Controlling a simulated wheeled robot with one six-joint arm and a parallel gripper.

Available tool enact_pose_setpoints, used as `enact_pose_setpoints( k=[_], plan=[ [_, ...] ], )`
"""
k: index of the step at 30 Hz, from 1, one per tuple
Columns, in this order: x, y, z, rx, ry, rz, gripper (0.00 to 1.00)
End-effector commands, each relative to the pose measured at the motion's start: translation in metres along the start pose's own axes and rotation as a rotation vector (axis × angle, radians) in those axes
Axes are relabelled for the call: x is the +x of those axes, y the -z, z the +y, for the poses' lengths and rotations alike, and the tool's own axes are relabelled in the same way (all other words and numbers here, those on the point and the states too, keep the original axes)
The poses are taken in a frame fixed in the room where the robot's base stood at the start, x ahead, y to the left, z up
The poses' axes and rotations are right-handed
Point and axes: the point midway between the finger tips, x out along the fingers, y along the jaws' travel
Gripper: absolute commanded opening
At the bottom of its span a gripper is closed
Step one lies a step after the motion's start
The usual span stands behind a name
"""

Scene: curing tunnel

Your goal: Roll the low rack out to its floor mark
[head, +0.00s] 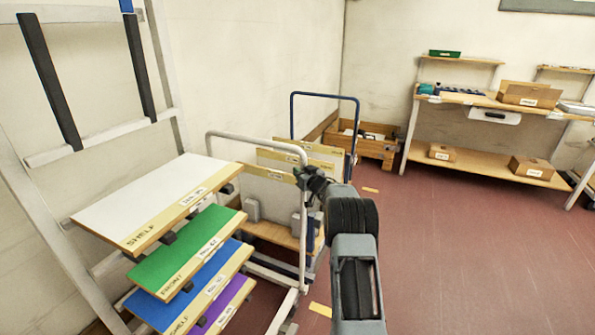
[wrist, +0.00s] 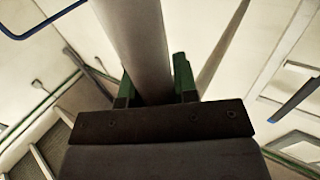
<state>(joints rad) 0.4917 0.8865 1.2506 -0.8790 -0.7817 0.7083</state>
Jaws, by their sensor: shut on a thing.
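A grey tube frame with a rounded top bar (head: 258,139) stands left of centre in the head view and looks like the low rack. My gripper (head: 314,182) is at its right upright, partly hidden by my own wrist. In the wrist view my gripper (wrist: 156,88) has one finger on each side of a thick pale tube (wrist: 137,40), shut on it. The frame's lower part and wheels are partly hidden by shelf boards. A yellow floor mark (head: 320,309) lies just right of the frame's foot. Another yellow mark (head: 370,190) lies farther back.
A tall rack (head: 52,242) at left holds labelled white, green, blue and purple boards. A blue-handled cart (head: 325,96) stands close behind the grey frame. A wooden crate (head: 376,147) is at the wall. A workbench (head: 470,165) is back right. The red floor at right is clear.

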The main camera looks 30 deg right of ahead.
Motion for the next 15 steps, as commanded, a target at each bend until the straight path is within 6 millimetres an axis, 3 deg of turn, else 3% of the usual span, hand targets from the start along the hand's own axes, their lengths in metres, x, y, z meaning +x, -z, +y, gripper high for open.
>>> enact_pose_setpoints(
  k=[8, 9, 15],
  plan=[
    [-0.0005, 0.0041, 0.0053, -0.003, -0.014, 0.004, 0.00],
    [-0.0005, 0.0043, 0.0053, -0.003, -0.014, 0.004, 0.28],
    [0.0005, 0.0039, 0.0025, -0.002, -0.009, 0.004, 0.47]
  ],
)
